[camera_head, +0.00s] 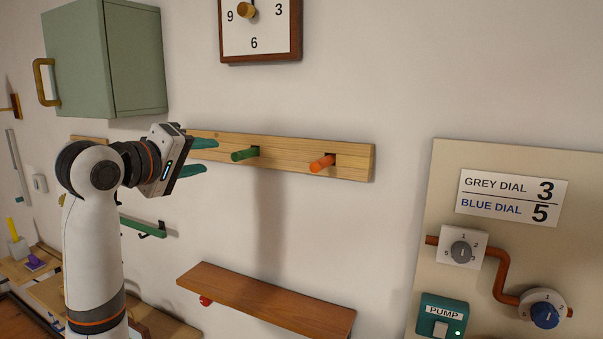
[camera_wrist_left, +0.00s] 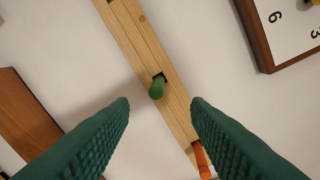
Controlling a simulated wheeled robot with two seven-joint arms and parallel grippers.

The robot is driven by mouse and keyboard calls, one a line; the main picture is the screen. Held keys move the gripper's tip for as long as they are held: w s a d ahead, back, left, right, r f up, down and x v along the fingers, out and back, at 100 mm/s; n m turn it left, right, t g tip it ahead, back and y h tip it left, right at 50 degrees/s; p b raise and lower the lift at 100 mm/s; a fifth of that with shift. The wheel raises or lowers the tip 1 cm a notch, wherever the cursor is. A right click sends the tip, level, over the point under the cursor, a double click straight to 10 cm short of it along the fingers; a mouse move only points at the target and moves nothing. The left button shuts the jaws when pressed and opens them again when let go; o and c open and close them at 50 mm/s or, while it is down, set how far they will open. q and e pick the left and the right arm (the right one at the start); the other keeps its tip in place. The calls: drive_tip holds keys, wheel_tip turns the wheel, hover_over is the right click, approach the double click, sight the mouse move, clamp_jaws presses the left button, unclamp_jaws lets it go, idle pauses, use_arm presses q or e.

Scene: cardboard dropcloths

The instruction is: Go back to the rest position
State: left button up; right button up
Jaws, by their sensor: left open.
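My left gripper (camera_head: 200,157) is raised in front of the wall, its green fingers pointing right towards a wooden peg rail (camera_head: 280,150). In the left wrist view the left gripper (camera_wrist_left: 160,110) has its two fingers wide apart with nothing between them. A green peg (camera_head: 245,154) sticks out of the rail just right of the fingertips in the head view; it also shows beyond the gap between the fingers in the left wrist view (camera_wrist_left: 157,88). An orange peg (camera_head: 322,163) sticks out further right, and shows near the right finger in the wrist view (camera_wrist_left: 202,160). My right gripper is out of view.
A wooden shelf (camera_head: 265,298) is below the rail. A green cabinet (camera_head: 105,58) hangs at upper left, and a clock (camera_head: 260,28) above the rail. A panel with a grey dial (camera_head: 461,250), blue dial (camera_head: 545,314) and pump switch (camera_head: 441,327) is at right. The wall between is bare.

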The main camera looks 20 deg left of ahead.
use_arm(q)
drive_tip(key=shift+f, duration=0.1)
